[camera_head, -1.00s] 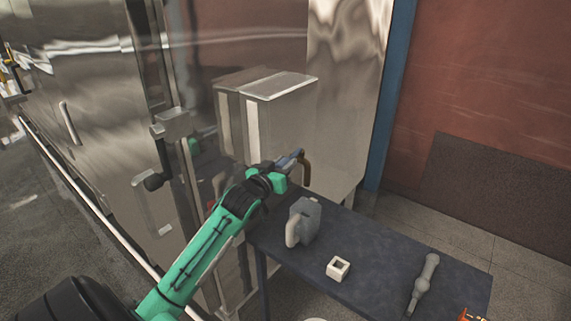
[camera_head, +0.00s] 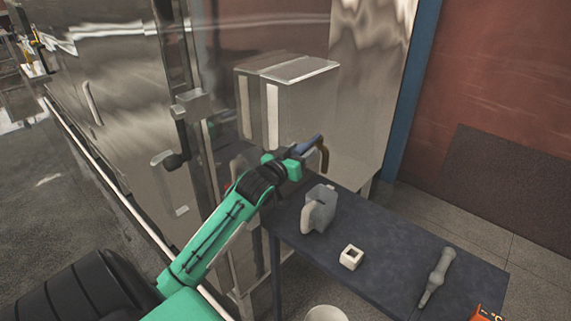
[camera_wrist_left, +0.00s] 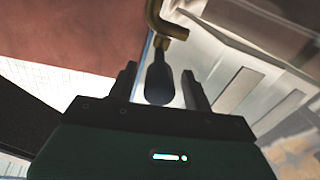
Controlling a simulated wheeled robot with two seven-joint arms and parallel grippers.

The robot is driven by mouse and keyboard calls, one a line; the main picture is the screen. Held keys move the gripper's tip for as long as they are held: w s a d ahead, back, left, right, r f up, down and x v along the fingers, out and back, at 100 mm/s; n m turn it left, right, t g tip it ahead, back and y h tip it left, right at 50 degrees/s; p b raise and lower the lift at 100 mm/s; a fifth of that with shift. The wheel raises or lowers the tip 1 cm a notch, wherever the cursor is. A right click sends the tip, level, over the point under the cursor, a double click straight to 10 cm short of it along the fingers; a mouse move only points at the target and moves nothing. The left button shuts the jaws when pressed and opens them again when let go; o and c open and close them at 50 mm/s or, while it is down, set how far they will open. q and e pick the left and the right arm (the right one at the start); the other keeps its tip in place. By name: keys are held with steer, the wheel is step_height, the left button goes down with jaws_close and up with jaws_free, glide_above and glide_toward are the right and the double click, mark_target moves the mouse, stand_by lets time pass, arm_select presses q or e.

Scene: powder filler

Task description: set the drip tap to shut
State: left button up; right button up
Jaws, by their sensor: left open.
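The drip tap has a brown bent spout (camera_head: 324,157) and a blue lever (camera_head: 309,146), at the side of the steel machine just past my left gripper (camera_head: 300,158). In the left wrist view, the brass-coloured spout (camera_wrist_left: 168,24) hooks at the top and the dark lever (camera_wrist_left: 160,80) points towards me. My left gripper (camera_wrist_left: 161,88) is open, its two fingers on either side of the lever with gaps showing. The tap's root is partly hidden by my gripper in the head view. My right gripper is not in view.
A dark table (camera_head: 400,262) stands below and right, holding a grey jug (camera_head: 320,208), a white square ring (camera_head: 351,257) and a grey tool (camera_head: 437,275). A steel box (camera_head: 300,95) juts from the machine behind the tap. A white bucket (camera_head: 325,313) stands at the bottom.

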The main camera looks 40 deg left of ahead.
arm_select(q)
steer(key=s+d+b, duration=0.1)
steer(key=s+b, duration=0.3)
steer(key=s, duration=0.8)
steer(key=shift+s+d, duration=0.2)
steer(key=shift+s, duration=0.1)
